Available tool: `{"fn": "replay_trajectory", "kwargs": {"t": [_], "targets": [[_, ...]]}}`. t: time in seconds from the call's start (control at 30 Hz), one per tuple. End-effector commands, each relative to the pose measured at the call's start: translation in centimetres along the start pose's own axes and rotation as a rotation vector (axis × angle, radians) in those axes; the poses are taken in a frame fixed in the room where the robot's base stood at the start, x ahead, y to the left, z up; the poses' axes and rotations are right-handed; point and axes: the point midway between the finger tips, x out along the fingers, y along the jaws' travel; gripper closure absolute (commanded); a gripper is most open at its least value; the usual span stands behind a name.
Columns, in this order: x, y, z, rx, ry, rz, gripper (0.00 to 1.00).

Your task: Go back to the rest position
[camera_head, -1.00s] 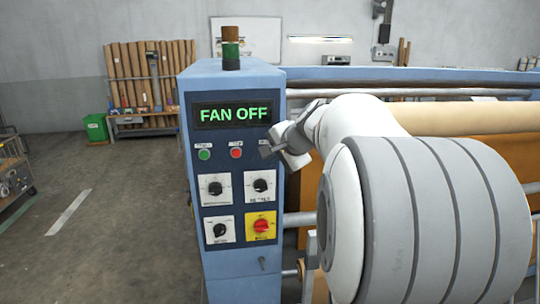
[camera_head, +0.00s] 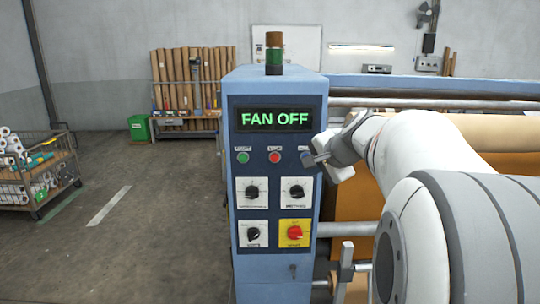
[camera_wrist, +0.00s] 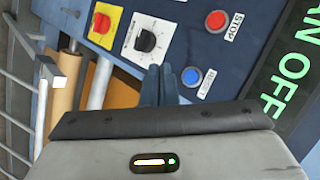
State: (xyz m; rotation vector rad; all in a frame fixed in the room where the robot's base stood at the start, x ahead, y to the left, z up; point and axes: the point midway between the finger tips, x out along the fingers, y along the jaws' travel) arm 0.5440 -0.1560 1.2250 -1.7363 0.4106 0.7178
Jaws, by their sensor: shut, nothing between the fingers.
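My gripper (camera_head: 318,158) is in front of the right edge of the blue control panel (camera_head: 274,216), close to the blue button (camera_head: 308,158). In the wrist view my gripper (camera_wrist: 158,72) has its fingers together with nothing between them. The blue button (camera_wrist: 191,76) labelled RESET is just right of the fingertips there, and I cannot tell whether they touch the panel. The display (camera_head: 275,119) reads FAN OFF in green. The red STOP button (camera_wrist: 216,20) and a black knob (camera_wrist: 145,40) also show in the wrist view.
The press rollers (camera_head: 460,128) stretch to the right behind my arm. A red rotary switch (camera_head: 295,232) on a yellow plate sits low on the panel. A cart (camera_head: 38,183) with rolls stands at the left. The floor between cart and panel is clear.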

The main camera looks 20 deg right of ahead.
Motion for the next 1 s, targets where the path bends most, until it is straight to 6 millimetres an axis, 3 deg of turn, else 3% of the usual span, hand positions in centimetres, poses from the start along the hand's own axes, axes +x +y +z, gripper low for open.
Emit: {"fn": "replay_trajectory", "kwargs": {"t": [0.13,0.27,0.4,0.5,0.6,0.7,0.8,1.0], "targets": [[0.0,0.4,1.0,-0.03,-0.014,0.015,1.0],[0.0,2.7,6.0,-0.19,-0.083,0.089,1.0],[-1.0,8.3,13.9,-0.502,-0.211,0.222,1.0],[-2.3,13.2,18.5,-0.742,-0.305,0.312,1.0],[-3.7,17.7,21.4,-0.955,-0.384,0.385,1.0],[-4.7,21.0,23.0,-1.109,-0.438,0.436,1.0],[-5.3,22.7,23.6,-1.194,-0.466,0.464,1.0],[-5.4,23.3,23.6,-1.218,-0.474,0.474,1.0]]}}
